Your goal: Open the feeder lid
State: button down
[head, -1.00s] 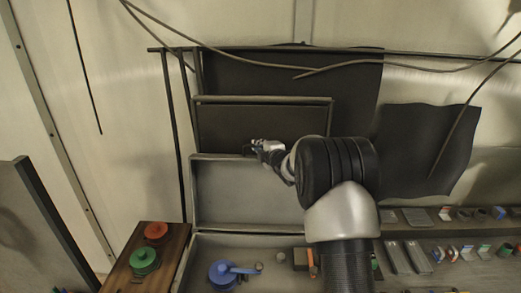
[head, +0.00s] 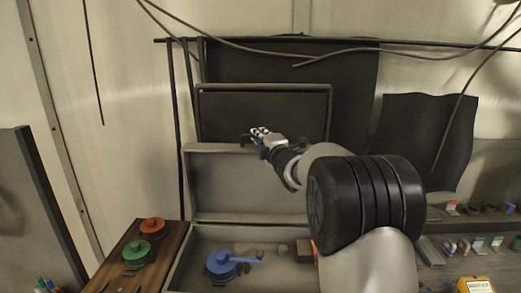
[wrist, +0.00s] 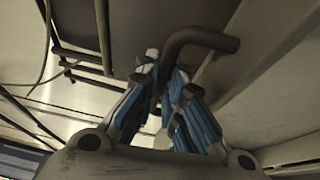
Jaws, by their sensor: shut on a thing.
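The feeder lid (head: 245,185) is a grey panel with a raised rim. It stands steeply raised at the back of a shallow open grey box (head: 185,262). A dark bent handle (wrist: 200,36) is at its top edge. My gripper (head: 259,134) is at this top edge in the head view. In the wrist view my gripper (wrist: 163,78) has its blue-padded fingers closed around the handle's leg. The lower end of the handle is hidden between the fingers. My arm covers the lid's right side.
A dark framed panel (head: 262,112) stands close behind the lid. A blue knob with a lever (head: 222,264) sits in the box. Red (head: 152,226) and green (head: 137,252) knobs are on a wooden board at left. Small parts line shelves at right. Cables hang above.

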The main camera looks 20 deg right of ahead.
jog(key=shift+s+a+b, duration=0.3)
jog(key=shift+s+b, duration=0.5)
jog(key=shift+b, duration=0.2)
jog(key=c, duration=2)
grip_release()
jog(key=shift+o, duration=0.2)
jog(key=s, duration=1.2)
jog(key=shift+f, duration=0.45)
